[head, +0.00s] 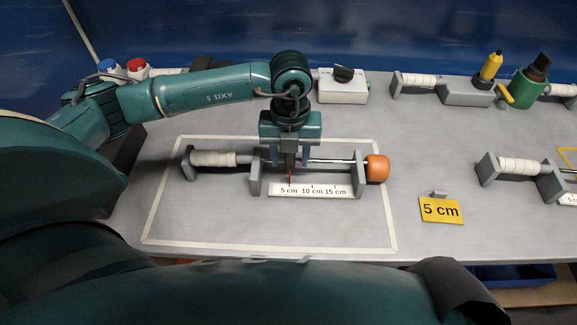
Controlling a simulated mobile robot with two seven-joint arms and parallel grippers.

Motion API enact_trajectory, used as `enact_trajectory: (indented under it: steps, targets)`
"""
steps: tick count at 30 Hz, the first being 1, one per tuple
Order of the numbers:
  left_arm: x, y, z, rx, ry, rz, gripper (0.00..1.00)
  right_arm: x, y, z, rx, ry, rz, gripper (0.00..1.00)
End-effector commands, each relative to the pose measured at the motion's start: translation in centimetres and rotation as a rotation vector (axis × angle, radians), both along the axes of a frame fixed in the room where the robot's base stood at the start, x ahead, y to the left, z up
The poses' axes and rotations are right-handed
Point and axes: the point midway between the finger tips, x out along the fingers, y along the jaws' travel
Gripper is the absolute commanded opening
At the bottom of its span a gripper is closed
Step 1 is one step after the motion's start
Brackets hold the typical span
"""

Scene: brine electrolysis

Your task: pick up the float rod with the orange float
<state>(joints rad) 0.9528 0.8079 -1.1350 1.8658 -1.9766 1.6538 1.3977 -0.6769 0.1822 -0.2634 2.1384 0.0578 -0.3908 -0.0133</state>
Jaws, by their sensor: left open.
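The float rod (333,161) is a thin metal rod lying level across two grey uprights, with a round orange float (377,168) at its right end. A white wrapped handle (213,158) is at the left, by a third grey support. My left gripper (290,158) points down over the rod between the two uprights. Its blue-grey fingers are open, one toward each side; whether they touch the rod cannot be told. A white scale (310,190) marked 5, 10 and 15 cm lies in front, with a red pointer (290,178) near 5 cm. My right gripper is not in view.
A pale outline (270,248) frames the stand on the grey table. The table's front middle is clear.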

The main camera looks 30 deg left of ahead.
Motion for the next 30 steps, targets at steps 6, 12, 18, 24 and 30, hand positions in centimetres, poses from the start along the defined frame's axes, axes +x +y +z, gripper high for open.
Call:
enact_trajectory:
  steps: [6, 12, 18, 24, 30]
  targets:
    - [0.0, 0.0, -2.2, -0.001, 0.000, 0.000, 0.45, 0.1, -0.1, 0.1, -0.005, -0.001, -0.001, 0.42]
    - [0.0, 0.0, -2.3, -0.001, 0.000, 0.000, 0.45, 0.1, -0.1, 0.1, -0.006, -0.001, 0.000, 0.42]
    - [0.0, 0.0, -2.3, -0.001, 0.000, 0.000, 0.32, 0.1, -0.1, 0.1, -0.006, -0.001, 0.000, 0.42]
    - [0.0, 0.0, -2.3, -0.001, 0.000, 0.000, 0.15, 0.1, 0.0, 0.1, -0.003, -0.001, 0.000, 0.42]
    - [0.0, 0.0, -2.3, -0.001, 0.000, 0.000, 0.00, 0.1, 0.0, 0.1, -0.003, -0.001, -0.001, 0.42]
